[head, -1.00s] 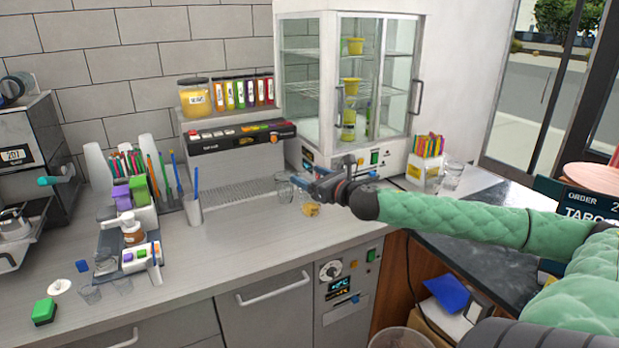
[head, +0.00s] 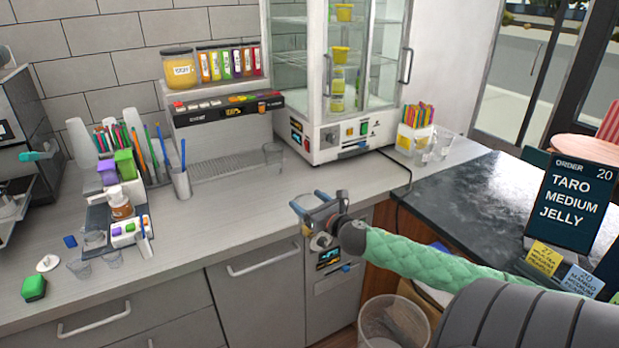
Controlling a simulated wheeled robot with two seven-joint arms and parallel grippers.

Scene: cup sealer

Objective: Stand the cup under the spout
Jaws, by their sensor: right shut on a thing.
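A clear cup (head: 272,153) stands upright at the right end of the drip tray (head: 225,166), below the dispenser's black button panel (head: 228,108). The spout itself is too small to make out. My right gripper (head: 309,199) is in front of the cup and apart from it, over the counter's front edge. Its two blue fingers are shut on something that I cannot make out. My left gripper is out of view.
Clear cups (head: 79,267) and a green block (head: 34,287) stand at the front left. A cup of straws (head: 181,180) stands left of the drip tray. A glass cabinet (head: 340,80) stands behind right. The middle counter is clear. A bin (head: 392,322) stands below.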

